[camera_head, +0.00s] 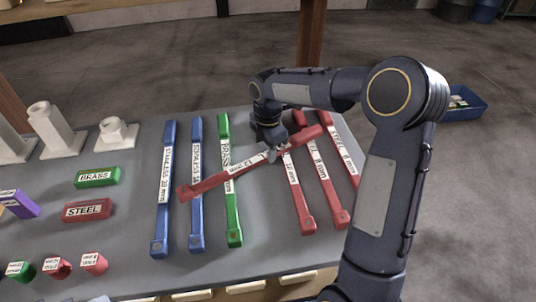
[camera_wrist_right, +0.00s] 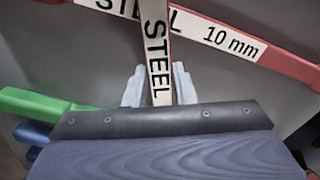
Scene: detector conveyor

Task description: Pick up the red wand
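A long red wand (camera_head: 208,183) with a white label reading 12 mm lies diagonally across the picture in the head view, passing over a green wand (camera_head: 234,205). My right gripper (camera_head: 274,152) is at its labelled middle. In the right wrist view, its STEEL label (camera_wrist_right: 157,60) runs between the two pale fingers (camera_wrist_right: 158,88), which appear closed on it. The wand seems raised above the table. Other red wands, including a 10 mm one (camera_head: 298,205) and an 8 mm one (camera_head: 327,190), lie to the right. My left gripper is out of view.
Two blue wands (camera_head: 162,205) (camera_head: 196,215) lie left of the green one on the grey table (camera_head: 130,240). A green BRASS block (camera_head: 97,177), a red STEEL block (camera_head: 88,210) and white fittings (camera_head: 117,133) stand at left. A blue bin (camera_head: 465,105) is beyond, on the right.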

